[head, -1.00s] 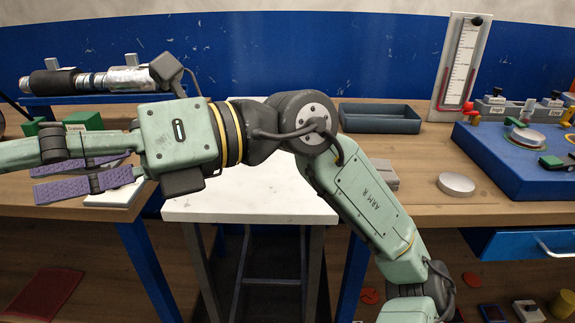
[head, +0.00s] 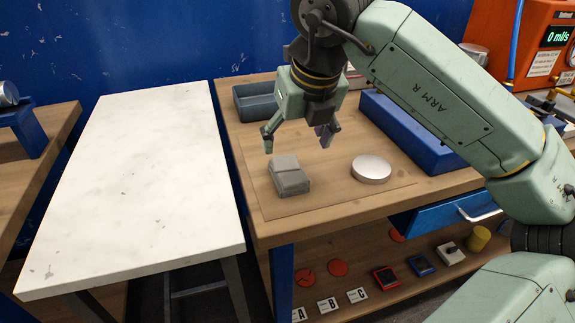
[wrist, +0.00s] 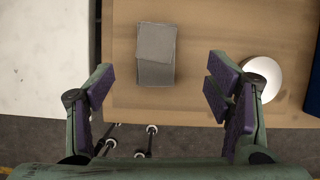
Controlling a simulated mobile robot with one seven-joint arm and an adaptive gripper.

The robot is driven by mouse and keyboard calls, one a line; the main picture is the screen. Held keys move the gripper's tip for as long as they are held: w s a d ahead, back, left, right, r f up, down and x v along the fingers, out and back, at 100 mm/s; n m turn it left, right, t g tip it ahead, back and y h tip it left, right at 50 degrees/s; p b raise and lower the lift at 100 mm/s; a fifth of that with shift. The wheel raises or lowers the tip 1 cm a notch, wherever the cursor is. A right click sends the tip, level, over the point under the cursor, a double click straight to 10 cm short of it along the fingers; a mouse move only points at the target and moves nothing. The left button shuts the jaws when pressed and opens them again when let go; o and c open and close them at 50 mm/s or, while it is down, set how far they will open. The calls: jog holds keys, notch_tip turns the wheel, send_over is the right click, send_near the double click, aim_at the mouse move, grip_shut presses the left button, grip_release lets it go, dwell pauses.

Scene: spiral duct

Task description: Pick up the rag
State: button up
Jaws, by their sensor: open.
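The rag (head: 289,176) is a grey folded cloth lying on the wooden bench, near its left front corner. In the wrist view the rag (wrist: 156,54) lies beyond the fingertips, between the lines of the two fingers and a little left of centre. My gripper (head: 300,142) is open and empty, pointing down above the bench, behind and above the rag. The purple-padded fingers of my gripper (wrist: 159,85) are spread wide in the wrist view. Nothing hides the rag in either view.
A round metal disc (head: 371,169) lies right of the rag. A dark tray (head: 267,98) stands behind, and a blue block (head: 415,135) is to the right. A white-topped table (head: 140,185) stands to the left, its top clear. The bench's front edge is close to the rag.

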aim_at(288, 170)
jog(key=x, duration=0.2)
jog(key=p+x, duration=0.1)
jog(key=x, duration=0.2)
jog(key=s+p+x, duration=0.1)
jog(key=x, duration=0.2)
jog(key=shift+a+f, duration=0.1)
jog(key=shift+a, duration=0.05)
jog(key=shift+f, duration=0.3)
jog(key=shift+f+b, duration=0.2)
jog(key=shift+b, duration=0.3)
jog(key=shift+c, duration=0.5)
jog(key=c, duration=1.2)
jog(key=shift+o, duration=0.2)
